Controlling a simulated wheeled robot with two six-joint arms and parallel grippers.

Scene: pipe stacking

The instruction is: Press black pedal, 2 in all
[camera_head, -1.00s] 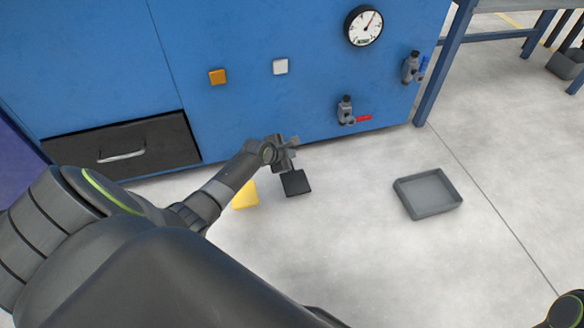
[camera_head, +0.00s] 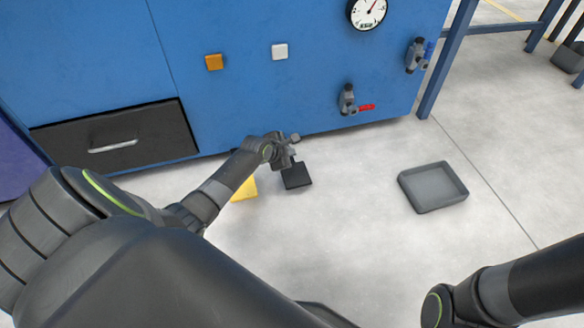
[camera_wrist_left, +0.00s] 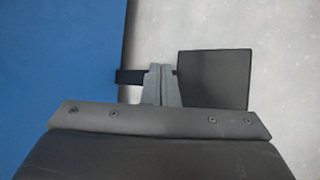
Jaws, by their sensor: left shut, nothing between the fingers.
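The black pedal (camera_head: 297,177) is a flat square pad on the floor in front of the blue cabinet. In the left wrist view the black pedal (camera_wrist_left: 215,78) shows right of the fingers, with a dark bar running left from it behind them. My left gripper (camera_head: 292,145) is beside the pedal's far edge in the head view. In the wrist view the left gripper (camera_wrist_left: 160,82) is shut and empty, its fingers together and overlapping the pedal's left edge in the picture. I cannot tell whether they touch it. My right gripper is not in view.
A yellow pedal (camera_head: 245,189) lies left of the black one, partly behind my left arm. The blue cabinet (camera_head: 250,95) stands just behind, with a dark drawer (camera_head: 120,140) and a red-handled valve (camera_head: 350,101). A grey tray (camera_head: 433,187) sits on open floor to the right.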

